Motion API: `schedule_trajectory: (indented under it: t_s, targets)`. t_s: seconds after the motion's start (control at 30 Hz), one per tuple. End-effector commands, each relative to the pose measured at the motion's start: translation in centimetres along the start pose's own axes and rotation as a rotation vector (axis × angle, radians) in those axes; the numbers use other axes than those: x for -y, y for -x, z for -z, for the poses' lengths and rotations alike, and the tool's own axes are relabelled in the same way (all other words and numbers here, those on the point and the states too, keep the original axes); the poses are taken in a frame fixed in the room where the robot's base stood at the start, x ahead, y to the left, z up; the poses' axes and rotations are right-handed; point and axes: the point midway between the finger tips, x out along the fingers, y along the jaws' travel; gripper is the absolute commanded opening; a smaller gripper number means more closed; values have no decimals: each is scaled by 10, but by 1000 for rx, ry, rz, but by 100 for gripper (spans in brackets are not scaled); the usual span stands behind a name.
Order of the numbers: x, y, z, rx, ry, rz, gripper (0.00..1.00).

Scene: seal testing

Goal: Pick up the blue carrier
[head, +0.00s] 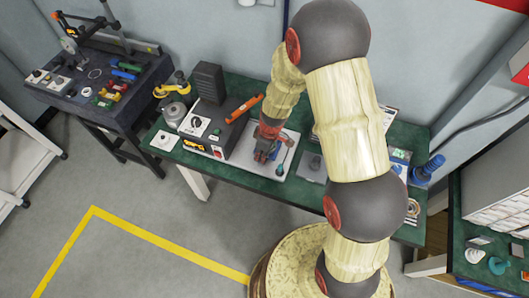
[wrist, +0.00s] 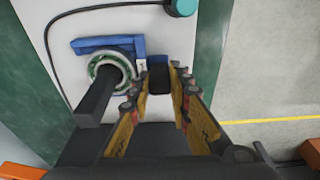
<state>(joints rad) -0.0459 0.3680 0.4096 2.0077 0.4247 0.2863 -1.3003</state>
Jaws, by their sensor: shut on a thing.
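The blue carrier (wrist: 104,43) is in the upper left of the wrist view, around a pale and green ring (wrist: 103,72). A dark blue part (wrist: 158,78), which looks like the carrier's grip, is between my fingers. My gripper (wrist: 168,76) is shut on this part. In the head view my gripper (head: 265,152) is low over the white board on the green bench. A little blue (head: 274,154) shows beside it there, and my arm hides much of the rest. I cannot tell whether the carrier touches the board.
A dark rod (wrist: 98,103) stands in front of the ring in the wrist view. A teal knob (wrist: 183,7) with a black cable lies near. On the bench are a dark box (head: 214,130) and an orange tool (head: 245,107) to the left. The floor in front is clear.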

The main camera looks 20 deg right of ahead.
Motion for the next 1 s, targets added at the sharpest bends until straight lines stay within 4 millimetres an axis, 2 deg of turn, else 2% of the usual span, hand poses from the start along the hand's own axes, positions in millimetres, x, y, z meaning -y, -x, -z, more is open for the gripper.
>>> schedule_trajectory:
  t_s: [0.17,0.37,1.0]
  targets:
    - [-1,4,1,-2,1,-2,0]
    - [-1,23,5,-3,1,-3,0]
    - [-2,140,22,-4,0,-5,0]
